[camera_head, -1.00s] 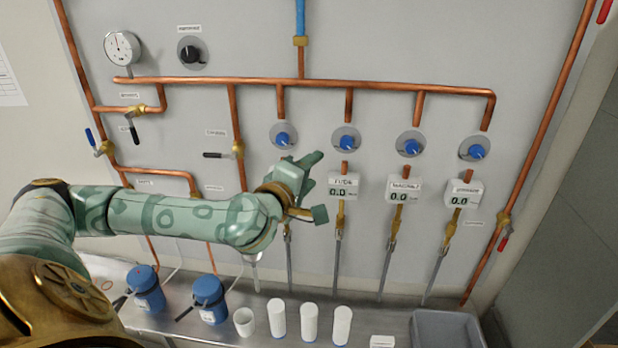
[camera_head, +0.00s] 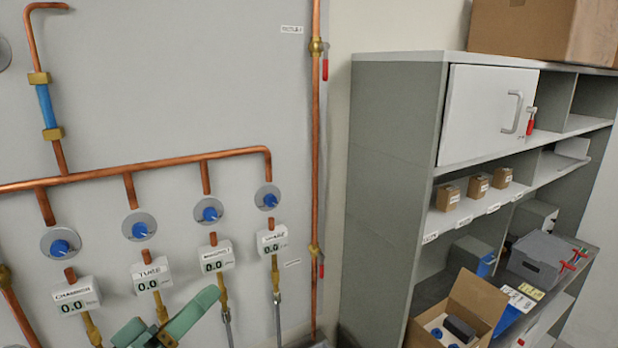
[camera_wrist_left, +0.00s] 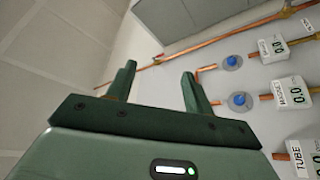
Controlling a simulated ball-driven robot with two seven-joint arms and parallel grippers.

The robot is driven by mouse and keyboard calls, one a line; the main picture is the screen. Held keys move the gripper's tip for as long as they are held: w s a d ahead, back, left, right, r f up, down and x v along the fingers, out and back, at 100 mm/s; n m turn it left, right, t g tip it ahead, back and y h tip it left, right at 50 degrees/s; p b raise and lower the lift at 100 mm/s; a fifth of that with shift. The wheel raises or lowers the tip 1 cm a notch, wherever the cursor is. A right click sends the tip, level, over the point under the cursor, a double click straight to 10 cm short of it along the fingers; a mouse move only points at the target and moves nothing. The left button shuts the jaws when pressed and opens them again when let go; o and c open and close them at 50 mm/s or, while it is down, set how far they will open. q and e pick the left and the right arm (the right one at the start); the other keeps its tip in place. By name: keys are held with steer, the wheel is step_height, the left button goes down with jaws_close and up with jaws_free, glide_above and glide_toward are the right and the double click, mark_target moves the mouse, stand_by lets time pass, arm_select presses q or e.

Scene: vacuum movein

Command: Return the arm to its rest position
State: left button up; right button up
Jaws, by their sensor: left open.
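My left gripper (camera_head: 168,326) shows at the bottom edge of the head view, green and open, in front of the wall panel just below the digital meters. The rest of the left arm is out of this view. In the left wrist view the two green fingers (camera_wrist_left: 159,75) stand apart with nothing between them, and the panel lies to the right. My right gripper is in neither view.
The panel carries copper pipes (camera_head: 100,175), blue knobs (camera_head: 139,229) and several meters reading 0.0 (camera_head: 152,275). A grey shelf unit (camera_head: 390,150) stands at the right, with small boxes (camera_head: 447,197), an open cardboard box (camera_head: 487,297) and a grey toolbox (camera_head: 540,262).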

arm_select(q)
steer(key=s+d+f+m+g+y, duration=0.1)
steer(key=s+d+f+m+g, duration=0.2)
steer(key=f+m, duration=0.25)
steer(key=s+d+f+m+g+y, duration=0.1)
steer(key=s+d+f+m+g, duration=0.15)
steer(key=f+m, duration=0.3)
steer(key=s+a+f+n+g+y+b, duration=0.15)
steer(key=s+a+f+y, duration=0.25)
steer(key=a+f+y, duration=0.5)
steer(key=s+a+f+n+g+y, duration=0.1)
steer(key=s+a+f+g+y, duration=0.2)
steer(key=a+f+y, duration=0.6)
steer(key=s+d+f+g+h+b, duration=0.15)
steer(key=f+b, duration=0.55)
steer(key=f, duration=1.2)
steer(key=s+d+f+g+h+b, duration=0.1)
steer(key=s+f+h+b, duration=0.35)
steer(key=f, duration=1.45)
steer(key=s+f+n+g+b, duration=0.1)
steer(key=s+f+b, duration=0.6)
steer(key=f, duration=0.7)
steer(key=s+f+n+g+b, duration=0.2)
steer(key=s+f+b, duration=0.5)
steer(key=s+f, duration=0.4)
step_height(320, 180, down, 4)
steer(key=shift+s+d+f+n+b, duration=0.15)
steer(key=shift+f+n+b, duration=0.1)
steer(key=shift+n+b, duration=0.2)
